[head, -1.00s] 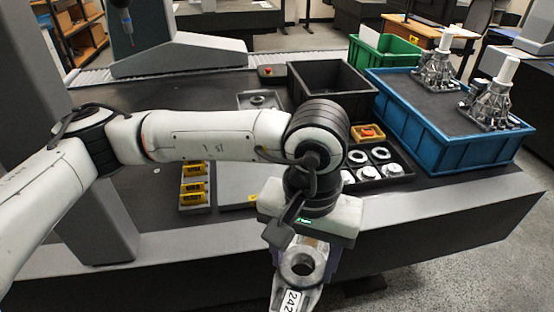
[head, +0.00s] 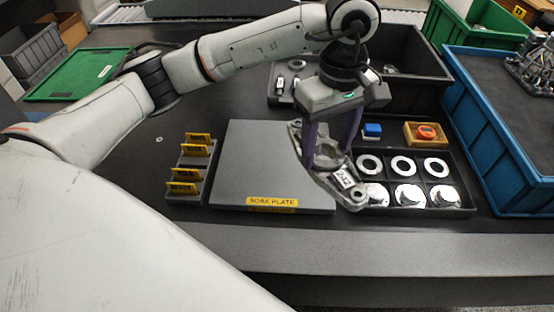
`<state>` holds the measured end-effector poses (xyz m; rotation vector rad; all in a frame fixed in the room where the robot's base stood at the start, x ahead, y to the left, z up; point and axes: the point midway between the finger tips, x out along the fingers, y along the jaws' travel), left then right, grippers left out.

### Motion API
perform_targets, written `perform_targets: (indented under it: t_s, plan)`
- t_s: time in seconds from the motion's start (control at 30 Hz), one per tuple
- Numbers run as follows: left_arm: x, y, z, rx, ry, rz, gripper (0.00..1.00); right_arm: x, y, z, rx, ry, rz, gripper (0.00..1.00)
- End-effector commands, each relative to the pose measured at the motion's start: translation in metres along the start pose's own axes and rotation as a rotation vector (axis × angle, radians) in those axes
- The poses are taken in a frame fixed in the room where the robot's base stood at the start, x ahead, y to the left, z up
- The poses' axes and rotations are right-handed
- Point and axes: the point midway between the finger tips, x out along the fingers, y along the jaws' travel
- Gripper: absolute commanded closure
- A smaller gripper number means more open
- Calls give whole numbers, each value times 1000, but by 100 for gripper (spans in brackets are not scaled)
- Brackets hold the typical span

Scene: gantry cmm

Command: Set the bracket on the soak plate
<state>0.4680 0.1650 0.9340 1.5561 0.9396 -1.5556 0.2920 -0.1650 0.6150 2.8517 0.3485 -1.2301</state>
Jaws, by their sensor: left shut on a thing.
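The bracket (head: 326,160) is a grey metal casting with a round bore and a white tag reading 242. My left gripper (head: 329,150) is shut on it, with its purple fingers pointing down at the bore. The bracket hangs over the right edge of the soak plate; I cannot tell whether it touches. The soak plate (head: 262,165) is a flat grey square with a yellow label on its front edge. Most of its top is bare. My right gripper is not in view.
A rack of yellow tags (head: 189,168) stands left of the plate.

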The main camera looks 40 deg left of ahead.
Motion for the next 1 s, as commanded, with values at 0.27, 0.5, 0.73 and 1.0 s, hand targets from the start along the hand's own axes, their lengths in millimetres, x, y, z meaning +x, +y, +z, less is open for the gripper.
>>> perform_targets:
  t_s: [0.27, 0.5, 0.73, 1.0]
  plan:
    - [27, -26, -108, -799, 0, -1, 83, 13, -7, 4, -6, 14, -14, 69]
    - [42, -41, -137, -1034, -1, -2, 83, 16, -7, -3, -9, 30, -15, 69]
    - [81, -41, -137, -1039, -1, -1, 83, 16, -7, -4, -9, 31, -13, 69]
    - [103, -40, -137, -1036, -1, 2, 83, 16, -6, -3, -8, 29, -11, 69]
